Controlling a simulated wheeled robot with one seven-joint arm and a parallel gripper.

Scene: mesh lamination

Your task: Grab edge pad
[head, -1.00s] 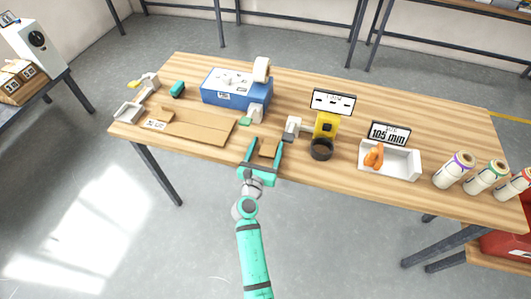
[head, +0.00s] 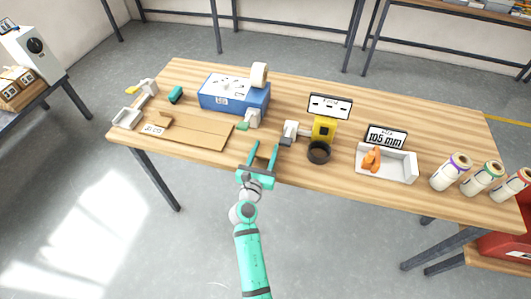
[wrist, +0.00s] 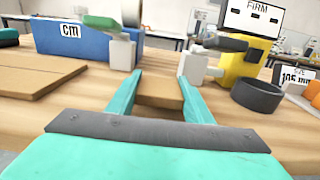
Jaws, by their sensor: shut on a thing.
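A small flat brown edge pad (wrist: 160,92) lies between the two teal fingers of my gripper (wrist: 163,82) in the wrist view. The fingers are shut on its sides and stand a pad's width apart. In the head view my gripper (head: 264,146) is at the front edge of the wooden table, with the edge pad (head: 262,162) between its fingers. The palm and fingers hide part of the pad, and I cannot tell whether it touches the table.
Cardboard sheets (head: 195,132) lie left of my gripper. A blue box (head: 233,94) stands behind. A yellow device (head: 323,129) and a dark ring (head: 318,152) stand right, then a white tray (head: 402,168) with orange pieces and several rolls (head: 450,171).

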